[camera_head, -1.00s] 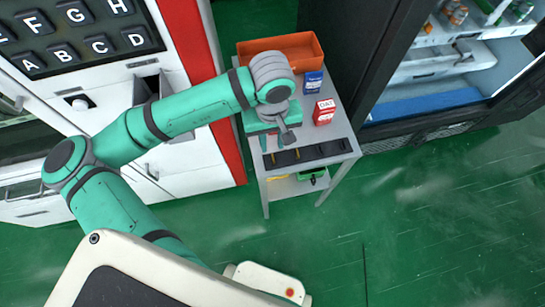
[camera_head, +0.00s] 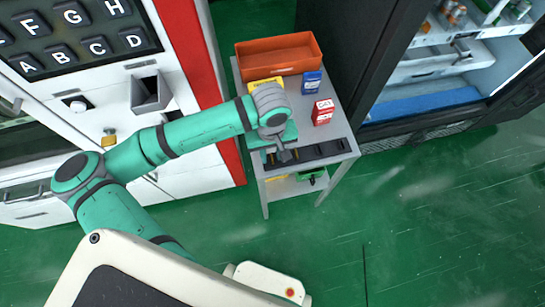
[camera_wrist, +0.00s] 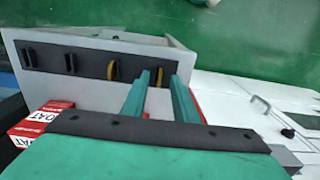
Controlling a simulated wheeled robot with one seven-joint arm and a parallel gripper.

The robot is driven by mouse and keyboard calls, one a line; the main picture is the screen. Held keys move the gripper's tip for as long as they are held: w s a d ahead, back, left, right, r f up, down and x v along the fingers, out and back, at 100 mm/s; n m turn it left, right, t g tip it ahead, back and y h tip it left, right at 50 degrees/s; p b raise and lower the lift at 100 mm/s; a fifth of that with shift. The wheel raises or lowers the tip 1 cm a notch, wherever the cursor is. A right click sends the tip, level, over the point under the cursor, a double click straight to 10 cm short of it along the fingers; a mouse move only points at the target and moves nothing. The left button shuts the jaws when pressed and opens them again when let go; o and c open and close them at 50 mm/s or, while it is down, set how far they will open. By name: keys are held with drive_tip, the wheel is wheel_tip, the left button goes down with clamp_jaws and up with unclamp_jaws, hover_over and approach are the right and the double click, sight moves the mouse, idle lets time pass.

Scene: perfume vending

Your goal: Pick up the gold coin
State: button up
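A black slotted holder (camera_wrist: 90,64) lies along the edge of a grey table, and it also shows in the head view (camera_head: 318,152). Thin coins stand upright in its slots. Two gold-coloured coins show in the wrist view, one (camera_wrist: 113,69) just left of my gripper and one (camera_wrist: 159,78) between its fingers. The other slots hold darker pieces. My gripper (camera_wrist: 160,84) is open, its two green fingers on either side of the right gold coin with gaps visible. In the head view my wrist partly hides that end of the holder.
A red-and-white box (camera_head: 323,112), a blue box (camera_head: 311,83), a yellow box (camera_head: 262,86) and an orange tray (camera_head: 278,54) are on the table (camera_head: 340,122). The lettered vending machine (camera_head: 130,75) stands left, an open dark cabinet (camera_head: 375,65) right. Green floor is free in front.

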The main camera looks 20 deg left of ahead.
clamp_jaws()
drive_tip(key=shift+r, duration=0.15)
drive_tip(key=shift+r, duration=0.6)
drive_tip(key=s+a+r, duration=0.8)
drive_tip(key=s+r, duration=0.3)
drive_tip(key=shift+a+r, duration=0.15)
drive_tip(key=shift+r, duration=0.15)
